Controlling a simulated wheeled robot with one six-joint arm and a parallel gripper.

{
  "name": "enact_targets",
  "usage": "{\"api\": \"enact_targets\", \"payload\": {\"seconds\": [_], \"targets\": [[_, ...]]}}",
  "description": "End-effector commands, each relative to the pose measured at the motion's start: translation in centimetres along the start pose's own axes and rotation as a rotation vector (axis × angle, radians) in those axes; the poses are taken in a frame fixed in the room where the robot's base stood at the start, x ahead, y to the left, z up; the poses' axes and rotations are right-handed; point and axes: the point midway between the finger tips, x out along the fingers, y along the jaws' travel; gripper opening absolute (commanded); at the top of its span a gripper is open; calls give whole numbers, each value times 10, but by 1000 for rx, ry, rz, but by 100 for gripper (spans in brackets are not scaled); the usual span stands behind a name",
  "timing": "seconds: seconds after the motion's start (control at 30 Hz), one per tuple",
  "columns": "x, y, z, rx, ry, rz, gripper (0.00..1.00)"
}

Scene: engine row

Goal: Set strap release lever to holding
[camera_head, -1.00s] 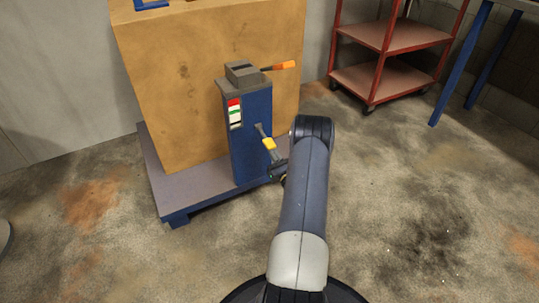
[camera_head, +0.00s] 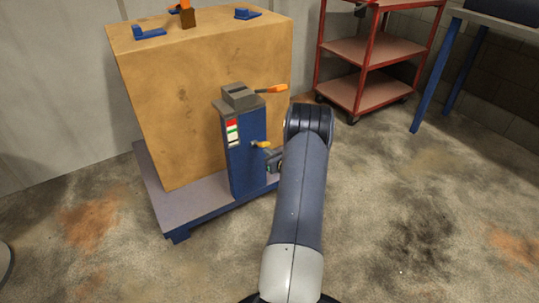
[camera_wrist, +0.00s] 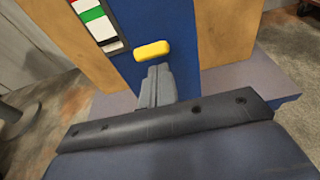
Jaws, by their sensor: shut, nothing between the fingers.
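A blue post (camera_head: 246,160) with a grey head stands at the front of a pallet. A short lever with a yellow grip (camera_head: 263,144) sticks out about level from its side. In the wrist view the yellow grip (camera_wrist: 152,50) lies just beyond my fingertips. My gripper (camera_head: 269,156) is shut and empty, just below the grip; its closed fingers also show in the wrist view (camera_wrist: 157,84). I cannot tell whether they touch the grip. A lever with an orange grip (camera_head: 275,88) sticks out from the head. A label with red, white, green and black bands (camera_head: 232,133) is on the post.
A large tan block (camera_head: 200,65) stands on the pallet (camera_head: 165,205) behind the post. A red shelf cart (camera_head: 365,55) and a blue-legged table (camera_head: 435,75) stand at the right. The floor on the right is clear.

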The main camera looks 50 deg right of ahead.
Motion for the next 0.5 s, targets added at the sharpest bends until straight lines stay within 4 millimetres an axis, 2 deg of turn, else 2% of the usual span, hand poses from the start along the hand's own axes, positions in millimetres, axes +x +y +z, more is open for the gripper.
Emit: {"api": "enact_targets", "payload": {"seconds": [0.5], "targets": [[2,0,13,-2,-7,1,0]]}}
